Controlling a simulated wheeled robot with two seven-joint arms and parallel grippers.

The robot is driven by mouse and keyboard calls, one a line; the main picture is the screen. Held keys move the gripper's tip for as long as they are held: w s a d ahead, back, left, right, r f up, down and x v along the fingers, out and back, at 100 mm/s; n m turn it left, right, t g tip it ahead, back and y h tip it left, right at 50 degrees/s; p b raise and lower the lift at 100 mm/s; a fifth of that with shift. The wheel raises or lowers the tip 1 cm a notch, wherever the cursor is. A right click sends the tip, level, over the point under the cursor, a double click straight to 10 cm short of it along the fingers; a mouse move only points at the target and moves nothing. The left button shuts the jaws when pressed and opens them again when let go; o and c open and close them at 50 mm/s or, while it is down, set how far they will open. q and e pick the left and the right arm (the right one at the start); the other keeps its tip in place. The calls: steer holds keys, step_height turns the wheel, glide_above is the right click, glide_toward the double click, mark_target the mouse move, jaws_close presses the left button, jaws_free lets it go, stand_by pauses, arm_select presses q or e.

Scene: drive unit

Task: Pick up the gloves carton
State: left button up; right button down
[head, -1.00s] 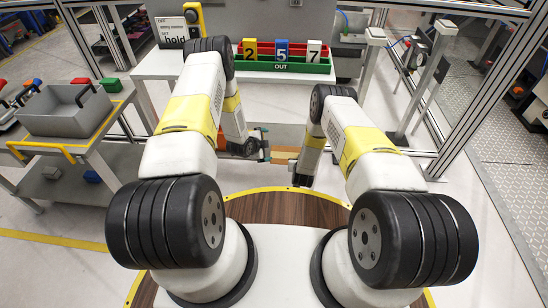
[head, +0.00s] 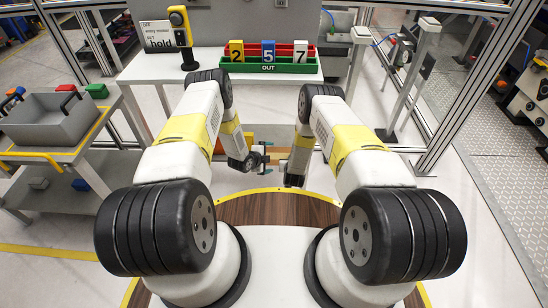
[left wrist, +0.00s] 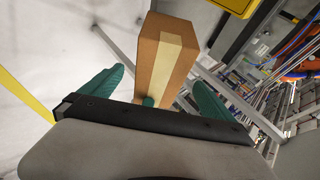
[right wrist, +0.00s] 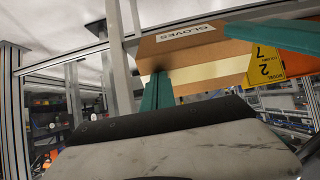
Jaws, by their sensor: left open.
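The gloves carton is a brown box with a pale tape band. In the left wrist view the carton (left wrist: 178,38) stands just beyond my open left gripper (left wrist: 158,77), filling much of the gap between its green fingers. In the right wrist view the carton (right wrist: 205,50), with a white "GLOVES" label, lies across the view beyond my right gripper (right wrist: 195,55). Its green fingers are apart; one overlaps the carton, and contact is unclear. In the head view the carton (head: 277,155) is a small brown patch between my left gripper (head: 263,157) and my right forearm, which hides the right fingers.
A bench with a green and red "OUT" rack (head: 268,67) stands behind. A cart with a grey bin (head: 50,122) is at the left. Metal frame posts (head: 460,95) rise at the right. A yellow tag with "2" and "7" (right wrist: 264,68) hangs near the carton.

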mark_target(276, 156)
arm_select(q)
steer(key=x, duration=0.7)
steer(key=shift+w+d+f, duration=0.15)
steer(key=shift+w+f, duration=0.1)
steer(key=shift+w, duration=0.05)
arm_select(e)
steer(key=shift+f, duration=0.1)
arm_select(q)
steer(key=c, duration=1.7)
arm_select(e)
steer(key=shift+w+r, duration=0.1)
steer(key=shift+r, duration=0.55)
steer(key=v, duration=1.2)
